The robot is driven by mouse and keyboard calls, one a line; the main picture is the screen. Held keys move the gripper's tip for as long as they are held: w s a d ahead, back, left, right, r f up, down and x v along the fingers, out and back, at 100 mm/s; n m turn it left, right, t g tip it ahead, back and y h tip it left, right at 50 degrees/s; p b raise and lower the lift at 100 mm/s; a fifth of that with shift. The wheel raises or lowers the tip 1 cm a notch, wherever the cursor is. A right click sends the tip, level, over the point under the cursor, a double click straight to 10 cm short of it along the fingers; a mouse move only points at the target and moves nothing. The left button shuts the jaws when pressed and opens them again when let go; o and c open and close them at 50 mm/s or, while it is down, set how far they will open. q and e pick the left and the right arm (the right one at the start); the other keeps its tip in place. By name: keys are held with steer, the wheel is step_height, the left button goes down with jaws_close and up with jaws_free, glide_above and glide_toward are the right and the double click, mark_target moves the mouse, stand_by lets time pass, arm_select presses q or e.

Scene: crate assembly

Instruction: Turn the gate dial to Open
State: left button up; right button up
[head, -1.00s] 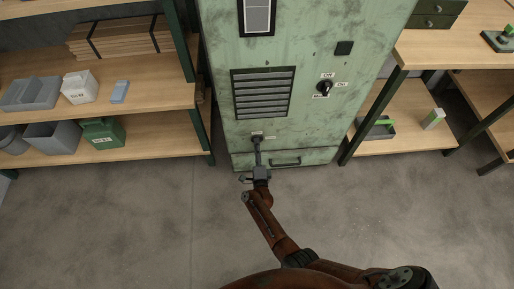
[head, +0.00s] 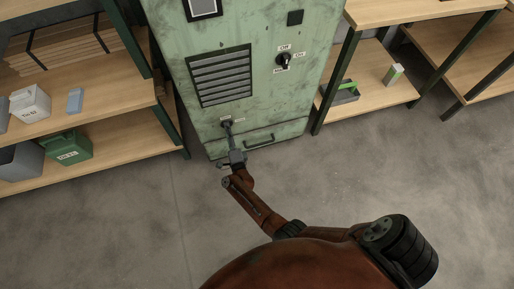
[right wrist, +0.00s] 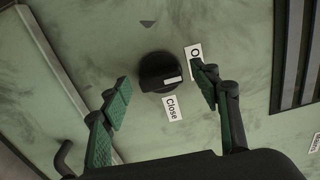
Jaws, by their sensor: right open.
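The gate dial is a round black knob (right wrist: 158,70) low on the green cabinet's front; in the head view it is small (head: 227,123). A white mark sits on its lower right side in the right wrist view, between the "Close" label (right wrist: 170,107) and a label starting with "O" (right wrist: 193,52), partly hidden by a finger. My right gripper (right wrist: 161,84) is open, its green-padded fingers apart on either side of the dial's near edge. I cannot tell whether they touch it. In the head view my right gripper (head: 230,137) reaches the dial from below. My left gripper is out of view.
The green cabinet (head: 262,100) also carries a vent grille (head: 222,77), a higher rotary switch (head: 284,61) and a drawer handle (head: 258,141) below the dial. Shelves with bins (head: 68,145) stand at left and a bench (head: 380,95) at right. The floor in front is clear.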

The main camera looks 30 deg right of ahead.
steer(key=s+a+m+p, duration=0.2)
steer(key=s+m, duration=0.6)
steer(key=m, duration=1)
arm_select(q)
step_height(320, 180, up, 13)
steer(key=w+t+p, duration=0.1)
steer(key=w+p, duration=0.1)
steer(key=p, duration=0.8)
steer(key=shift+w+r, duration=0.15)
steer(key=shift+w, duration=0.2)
arm_select(e)
steer(key=s+d+f+n+g+y, duration=0.1)
steer(key=s+f+n+g+y, duration=0.1)
steer(key=s+f+n, duration=0.2)
steer(key=s+f+n+g+y, duration=0.2)
steer(key=s+f+n, duration=0.3)
steer(key=s+n, duration=0.5)
steer(key=s+d+f+n+g+y, duration=0.1)
steer(key=s+f+n, duration=0.3)
steer(key=s+n, duration=0.4)
steer(key=shift+s+d+f+g+y, duration=0.25)
steer(key=shift+d+g+y, duration=0.1)
steer(key=shift+g+y, duration=0.05)
